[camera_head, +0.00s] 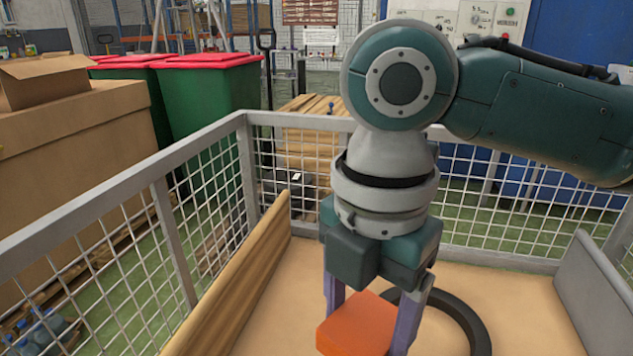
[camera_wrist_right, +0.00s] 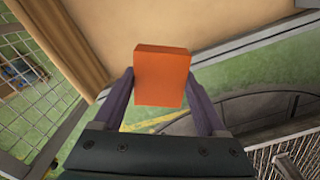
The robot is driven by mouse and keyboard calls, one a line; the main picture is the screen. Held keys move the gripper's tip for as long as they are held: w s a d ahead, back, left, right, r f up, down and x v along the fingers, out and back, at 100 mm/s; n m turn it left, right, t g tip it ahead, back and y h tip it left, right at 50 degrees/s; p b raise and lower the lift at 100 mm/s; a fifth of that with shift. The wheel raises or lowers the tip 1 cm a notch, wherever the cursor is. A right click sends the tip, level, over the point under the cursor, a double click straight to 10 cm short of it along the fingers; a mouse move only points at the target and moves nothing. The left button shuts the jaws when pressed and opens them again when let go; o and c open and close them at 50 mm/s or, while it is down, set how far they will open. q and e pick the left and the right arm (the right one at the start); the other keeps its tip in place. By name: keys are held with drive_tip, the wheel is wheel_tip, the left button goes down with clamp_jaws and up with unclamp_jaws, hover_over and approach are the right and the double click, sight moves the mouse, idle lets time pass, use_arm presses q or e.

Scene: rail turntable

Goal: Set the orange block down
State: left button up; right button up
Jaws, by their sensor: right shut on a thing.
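The orange block (camera_head: 357,325) is between the two fingers of my right gripper (camera_head: 372,310) in the head view. The gripper points down and is shut on the block. In the right wrist view the block (camera_wrist_right: 162,76) sits between the purple-grey fingers of the gripper (camera_wrist_right: 160,95). The block appears held above the tan board surface (camera_head: 530,300); its exact height is hard to tell. A dark ring (camera_head: 470,318) lies on the surface just right of and behind the block, partly hidden by a finger. My left gripper is in neither view.
A wooden side board (camera_head: 240,285) stands left of the surface and a grey plate (camera_head: 597,290) at its right. A mesh-panelled railing (camera_head: 190,150) surrounds the area. Green bins with red lids (camera_head: 205,90) and cardboard boxes (camera_head: 70,140) stand outside. Bare surface lies right of the ring.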

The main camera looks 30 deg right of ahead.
drive_tip(key=f+n+b, duration=0.2)
drive_tip(key=f+b, duration=0.5)
drive_tip(key=f, duration=0.3)
drive_tip(key=w+f+n+b, duration=0.1)
drive_tip(key=f+b, duration=0.6)
drive_tip(key=f, duration=0.4)
drive_tip(key=f+n+b, duration=0.2)
drive_tip(key=f+b, duration=0.5)
drive_tip(key=f, duration=0.4)
drive_tip(key=shift+w+d+n, duration=0.3)
drive_tip(key=shift+w, duration=0.05)
wheel_tip(320, 180, down, 4)
drive_tip(key=b, duration=0.2)
drive_tip(key=shift+r+b, duration=0.1)
drive_tip(key=shift+b, duration=0.25)
drive_tip(key=shift+f, duration=0.25)
drive_tip(key=o, duration=1.3)
drive_tip(key=shift+o, duration=0.2)
drive_tip(key=shift+r, duration=0.15)
